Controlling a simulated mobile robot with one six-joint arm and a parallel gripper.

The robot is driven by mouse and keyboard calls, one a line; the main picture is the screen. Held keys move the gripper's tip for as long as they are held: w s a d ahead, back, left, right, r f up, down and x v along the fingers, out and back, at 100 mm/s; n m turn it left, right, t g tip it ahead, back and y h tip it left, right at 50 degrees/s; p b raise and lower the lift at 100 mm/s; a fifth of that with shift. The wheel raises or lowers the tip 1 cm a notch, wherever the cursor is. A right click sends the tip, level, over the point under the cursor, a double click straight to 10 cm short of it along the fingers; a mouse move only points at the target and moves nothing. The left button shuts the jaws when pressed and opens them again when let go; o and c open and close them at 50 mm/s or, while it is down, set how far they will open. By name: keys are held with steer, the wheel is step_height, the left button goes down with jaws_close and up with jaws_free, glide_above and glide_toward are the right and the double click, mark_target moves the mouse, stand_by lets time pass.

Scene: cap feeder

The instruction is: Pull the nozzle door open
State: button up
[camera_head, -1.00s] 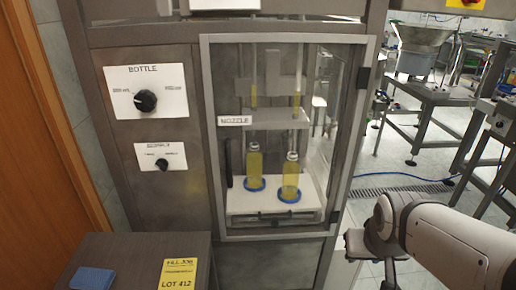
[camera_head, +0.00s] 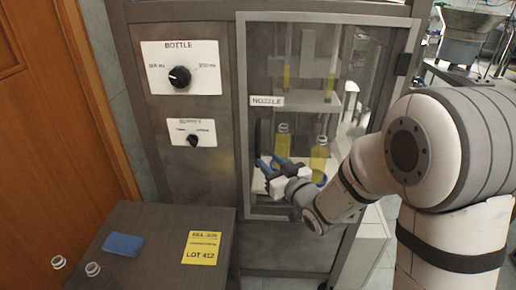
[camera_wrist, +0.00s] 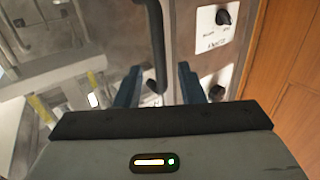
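The nozzle door (camera_head: 240,110) is a clear panel in a grey metal frame, labelled NOZZLE, and looks shut. Its black upright handle (camera_head: 257,136) is on the door's left side. My gripper (camera_head: 272,163) is in front of the lower left of the door, by the handle's lower end. In the wrist view, its two blue fingers (camera_wrist: 160,86) stand apart. The black handle (camera_wrist: 157,45) shows in the gap between them, its lower end near the fingertips. I cannot tell whether the fingers touch it. My gripper partly hides the handle's lower end.
Two yellow-filled bottles (camera_head: 318,155) stand behind the door panel. BOTTLE (camera_head: 180,68) and lower (camera_head: 192,132) dial plates are left of the door. A dark table (camera_head: 150,225) at the front left bears a blue cloth (camera_head: 122,244) and a yellow LOT 412 card (camera_head: 201,248).

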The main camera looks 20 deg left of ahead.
mark_target(259, 151)
steer(key=p+x, duration=0.1)
steer(key=x, duration=0.6)
steer(key=shift+w+a+p, duration=0.15)
steer(key=shift+a+p, duration=0.05)
steer(key=shift+p, duration=0.15)
steer(key=shift+c, duration=0.4)
jaws_close()
